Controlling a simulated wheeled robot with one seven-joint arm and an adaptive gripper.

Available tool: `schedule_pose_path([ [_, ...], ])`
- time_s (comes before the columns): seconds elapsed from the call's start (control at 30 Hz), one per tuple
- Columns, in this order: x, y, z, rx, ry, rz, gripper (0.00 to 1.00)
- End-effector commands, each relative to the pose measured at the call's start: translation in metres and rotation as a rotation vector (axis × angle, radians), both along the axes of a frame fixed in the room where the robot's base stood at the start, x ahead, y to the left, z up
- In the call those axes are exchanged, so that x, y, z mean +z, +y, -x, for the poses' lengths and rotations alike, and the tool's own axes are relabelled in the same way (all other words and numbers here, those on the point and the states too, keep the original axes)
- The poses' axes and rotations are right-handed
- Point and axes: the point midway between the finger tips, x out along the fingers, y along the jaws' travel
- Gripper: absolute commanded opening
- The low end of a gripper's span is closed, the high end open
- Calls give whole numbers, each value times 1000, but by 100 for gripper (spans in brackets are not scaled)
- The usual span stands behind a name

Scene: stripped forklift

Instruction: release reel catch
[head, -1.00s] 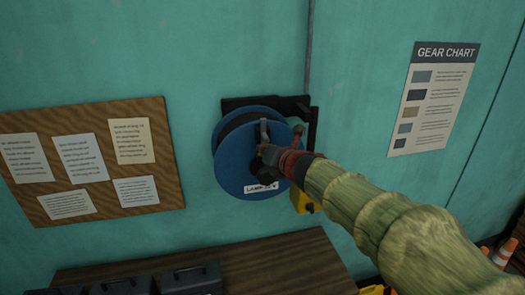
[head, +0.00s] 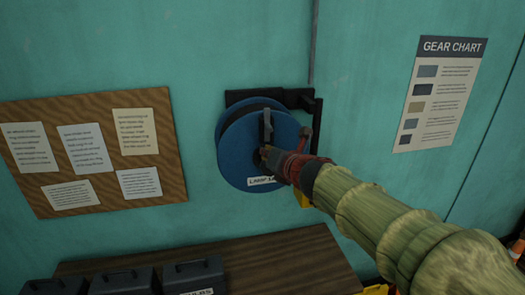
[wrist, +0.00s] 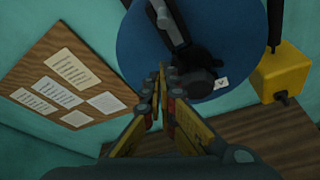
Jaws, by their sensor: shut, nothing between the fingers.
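A blue reel (head: 235,150) hangs on a dark bracket (head: 318,120) on the teal wall. It also fills the upper middle of the wrist view (wrist: 135,50). A grey lever-like part (head: 267,124) stands upright on the reel's face, perhaps the catch; it shows as a dark bar in the wrist view (wrist: 172,22). My gripper (head: 268,153) is in front of the reel near its hub. In the wrist view my gripper (wrist: 160,78) has its fingertips together, empty, just left of the dark hub (wrist: 195,75). I cannot tell whether they touch it.
A yellow box (wrist: 283,70) is right of the reel. Below stands a wooden bench (head: 290,265) with dark cases (head: 195,275). A cork board (head: 180,180) hangs left, a gear chart (head: 438,95) right.

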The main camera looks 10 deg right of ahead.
Motion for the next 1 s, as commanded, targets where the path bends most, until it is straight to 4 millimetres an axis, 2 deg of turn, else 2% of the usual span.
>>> schedule_pose_path([
  [0.13, 9, -5, 26, -2, 0, 1, 0],
  [0.33, 14, -7, 44, 0, 1, 0, 0],
  [0.87, 14, -9, 48, -15, 8, -33, 0],
  [1.0, 11, -31, 46, -149, 28, -178, 0],
])
